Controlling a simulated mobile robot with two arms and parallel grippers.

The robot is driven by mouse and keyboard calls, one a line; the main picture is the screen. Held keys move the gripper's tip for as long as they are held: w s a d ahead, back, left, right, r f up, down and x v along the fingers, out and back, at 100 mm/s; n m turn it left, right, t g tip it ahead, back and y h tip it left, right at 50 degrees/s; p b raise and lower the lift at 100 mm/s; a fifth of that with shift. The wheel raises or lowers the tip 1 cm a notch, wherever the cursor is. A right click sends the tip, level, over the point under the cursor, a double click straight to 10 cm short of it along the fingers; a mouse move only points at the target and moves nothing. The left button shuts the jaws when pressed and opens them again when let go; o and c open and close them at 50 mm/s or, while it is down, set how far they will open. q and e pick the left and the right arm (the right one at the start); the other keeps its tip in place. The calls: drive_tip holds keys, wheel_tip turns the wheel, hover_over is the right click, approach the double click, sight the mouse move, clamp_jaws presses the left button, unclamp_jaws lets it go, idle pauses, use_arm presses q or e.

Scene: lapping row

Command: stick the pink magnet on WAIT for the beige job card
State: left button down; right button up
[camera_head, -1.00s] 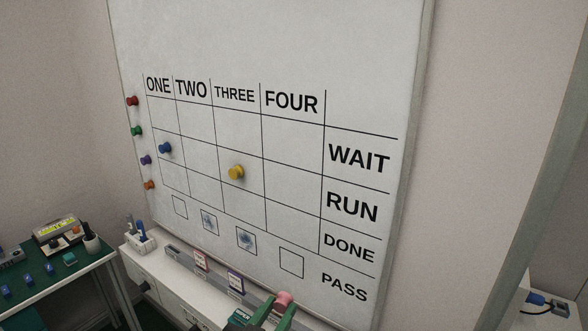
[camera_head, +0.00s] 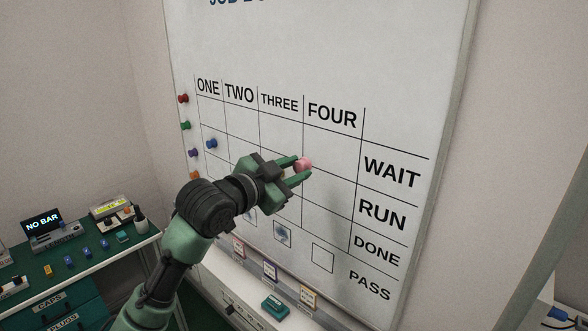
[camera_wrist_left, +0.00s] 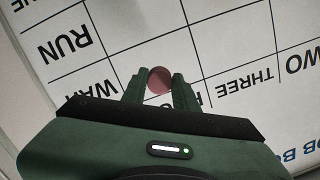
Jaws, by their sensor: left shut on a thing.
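The pink magnet (camera_head: 303,164) is between the fingertips of my left gripper (camera_head: 302,169), which is shut on it. In the head view it overlaps the line left of column FOUR, near the lower edge of the WAIT row. The wrist view also shows the magnet (camera_wrist_left: 159,80) in front of the grid; I cannot tell if it touches the board. The whiteboard (camera_head: 330,60) has columns ONE to FOUR and rows WAIT, RUN, DONE. A card that looks beige (camera_head: 309,297) stands on the ledge below, rightmost of the cards. My right gripper is not in view.
Red (camera_head: 183,98), green (camera_head: 185,125), purple and orange magnets line the board's left edge. A blue magnet (camera_head: 211,143) is in column ONE. Two other cards (camera_head: 239,247) stand on the ledge beside a green block (camera_head: 275,305). A green bench (camera_head: 90,255) is at left.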

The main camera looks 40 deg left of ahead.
sight(328, 154)
use_arm(q)
drive_tip(key=shift+w, duration=0.65)
drive_tip(key=shift+w+d, duration=0.15)
drive_tip(key=shift+w, duration=0.7)
drive_tip(key=shift+w+d+p, duration=0.2)
drive_tip(key=shift+w+p, duration=0.5)
drive_tip(key=shift+w, duration=2.05)
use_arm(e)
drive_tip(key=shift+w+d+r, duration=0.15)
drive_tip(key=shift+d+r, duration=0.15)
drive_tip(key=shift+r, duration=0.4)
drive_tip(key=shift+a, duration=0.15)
use_arm(q)
drive_tip(key=c, duration=1)
unclamp_jaws()
